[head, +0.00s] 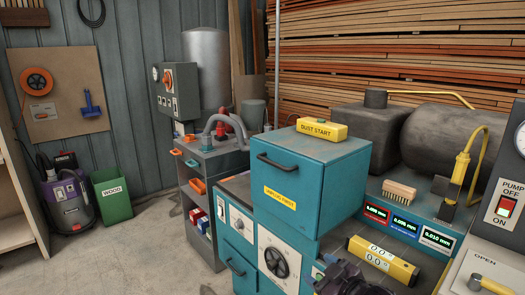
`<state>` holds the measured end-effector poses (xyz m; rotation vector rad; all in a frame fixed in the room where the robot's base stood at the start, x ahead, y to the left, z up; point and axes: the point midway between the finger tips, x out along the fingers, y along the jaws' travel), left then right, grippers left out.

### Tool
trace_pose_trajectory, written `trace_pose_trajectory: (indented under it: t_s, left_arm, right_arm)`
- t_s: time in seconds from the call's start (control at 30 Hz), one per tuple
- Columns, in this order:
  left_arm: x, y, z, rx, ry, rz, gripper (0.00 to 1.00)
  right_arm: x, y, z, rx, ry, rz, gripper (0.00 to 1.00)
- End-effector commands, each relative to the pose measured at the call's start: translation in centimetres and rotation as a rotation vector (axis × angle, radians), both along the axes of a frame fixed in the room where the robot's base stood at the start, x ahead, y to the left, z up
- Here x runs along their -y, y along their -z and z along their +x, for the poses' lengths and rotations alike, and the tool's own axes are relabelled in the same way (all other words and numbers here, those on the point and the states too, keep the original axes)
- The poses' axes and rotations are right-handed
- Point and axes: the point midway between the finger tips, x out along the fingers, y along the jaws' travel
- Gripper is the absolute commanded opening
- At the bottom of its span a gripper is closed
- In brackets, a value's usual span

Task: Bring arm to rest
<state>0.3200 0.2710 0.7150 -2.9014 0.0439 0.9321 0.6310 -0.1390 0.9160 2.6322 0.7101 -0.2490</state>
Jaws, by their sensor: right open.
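My right gripper (350,278) shows as a dark shape at the bottom edge, right of the middle. Only its top part is in view; the rest is cut off by the frame. It is open, and I see nothing held in it. It is in front of the teal cabinet with the dial (279,262) and to the left of and below the yellow gauge block (383,260). I cannot tell whether it touches anything. My left gripper is out of view.
A teal box (310,180) with a black handle carries a yellow "DUST START" block (321,128). A brush (399,190) and digital readouts (407,224) are at right, beside a pump switch panel (506,206). Open floor (130,255) lies at left.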

Motion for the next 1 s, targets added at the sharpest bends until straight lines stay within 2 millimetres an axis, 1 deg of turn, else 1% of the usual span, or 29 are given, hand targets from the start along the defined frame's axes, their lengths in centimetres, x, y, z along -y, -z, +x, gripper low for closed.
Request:
trace_pose_trajectory:
  t_s: [0.03, 0.27, 0.47, 0.57, 0.67, 0.7, 0.77, 0.8, 0.9, 1.0]
  left_arm:
    - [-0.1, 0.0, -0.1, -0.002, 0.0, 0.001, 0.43]
    - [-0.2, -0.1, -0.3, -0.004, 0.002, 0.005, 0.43]
    - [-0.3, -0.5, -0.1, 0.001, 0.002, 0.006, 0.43]
    - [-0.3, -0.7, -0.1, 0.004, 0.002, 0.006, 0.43]
    - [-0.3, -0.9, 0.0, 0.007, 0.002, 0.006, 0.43]
    - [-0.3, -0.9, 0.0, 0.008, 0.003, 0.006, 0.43]
    - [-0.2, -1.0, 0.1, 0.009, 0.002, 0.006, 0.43]
    - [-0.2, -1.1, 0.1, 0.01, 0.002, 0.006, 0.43]
    - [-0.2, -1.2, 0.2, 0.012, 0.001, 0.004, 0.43]
    - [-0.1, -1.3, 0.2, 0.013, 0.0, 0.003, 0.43]
  right_arm:
    - [0.5, 0.8, -1.3, 0.006, 0.023, 0.029, 0.61]
    - [3.7, 3.9, -6.6, 0.023, 0.145, 0.105, 0.61]
    - [7.3, 7.6, -12.1, -0.029, 0.28, 0.132, 0.61]
    - [9.0, 9.8, -15.4, -0.084, 0.353, 0.138, 0.61]
    - [10.7, 12.1, -18.9, -0.152, 0.425, 0.146, 0.61]
    - [11.3, 13.0, -20.4, -0.181, 0.451, 0.151, 0.61]
    - [12.0, 14.4, -22.7, -0.225, 0.491, 0.154, 0.61]
    - [12.4, 15.3, -24.1, -0.254, 0.513, 0.154, 0.61]
    - [13.0, 17.1, -27.4, -0.316, 0.553, 0.154, 0.61]
    - [13.2, 18.1, -29.5, -0.357, 0.574, 0.152, 0.61]
